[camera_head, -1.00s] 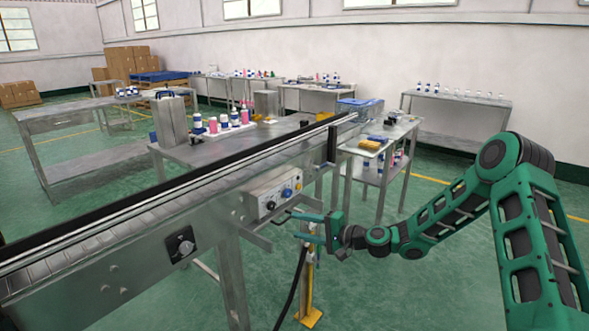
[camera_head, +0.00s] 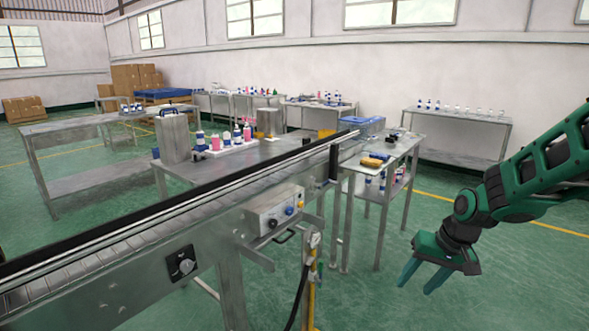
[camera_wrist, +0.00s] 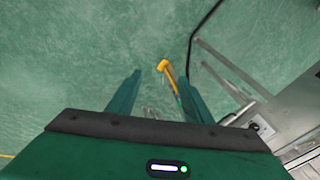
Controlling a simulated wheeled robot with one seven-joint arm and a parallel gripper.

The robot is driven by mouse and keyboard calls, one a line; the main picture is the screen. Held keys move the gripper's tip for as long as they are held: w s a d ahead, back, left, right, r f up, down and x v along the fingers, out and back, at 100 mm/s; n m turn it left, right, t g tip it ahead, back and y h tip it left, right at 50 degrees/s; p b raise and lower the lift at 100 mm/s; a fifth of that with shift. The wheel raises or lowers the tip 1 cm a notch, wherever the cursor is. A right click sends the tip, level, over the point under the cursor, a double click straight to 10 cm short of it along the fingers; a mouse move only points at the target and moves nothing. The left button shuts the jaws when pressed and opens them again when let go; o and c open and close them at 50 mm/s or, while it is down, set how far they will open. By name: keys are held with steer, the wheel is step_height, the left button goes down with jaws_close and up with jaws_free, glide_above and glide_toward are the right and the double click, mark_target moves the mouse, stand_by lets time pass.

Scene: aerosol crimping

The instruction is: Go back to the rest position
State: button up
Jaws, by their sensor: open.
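My gripper (camera_head: 425,277) is at the right in the head view, clear of the conveyor. Its two fingers point down and to the left, apart, with nothing between them. In the wrist view my gripper (camera_wrist: 155,90) shows both fingers spread over the green floor, holding nothing.
The conveyor (camera_head: 130,240) crosses the left and middle, with a control box (camera_head: 273,212) on its side. A yellow-footed post (camera_wrist: 165,68) stands below it. A small table (camera_head: 405,147) with a yellow item stands at its far end. The floor around my gripper is free.

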steer(key=s+d+r+m+g, duration=0.1)
steer(key=s+d+r, duration=0.1)
steer(key=s, duration=0.7)
steer(key=s+d+r+m+g+h, duration=0.1)
steer(key=s+d+r, duration=0.2)
steer(key=s, duration=0.6)
steer(key=s+d+r+m+h, duration=0.1)
steer(key=s+d, duration=0.4)
steer(key=s, duration=0.5)
steer(key=shift+d+r+m+g, duration=0.2)
steer(key=shift+r+m+g, duration=0.25)
steer(key=shift+r, duration=0.4)
steer(key=shift+w, duration=0.1)
steer(key=shift+w+f, duration=0.25)
steer(key=shift+w, duration=0.35)
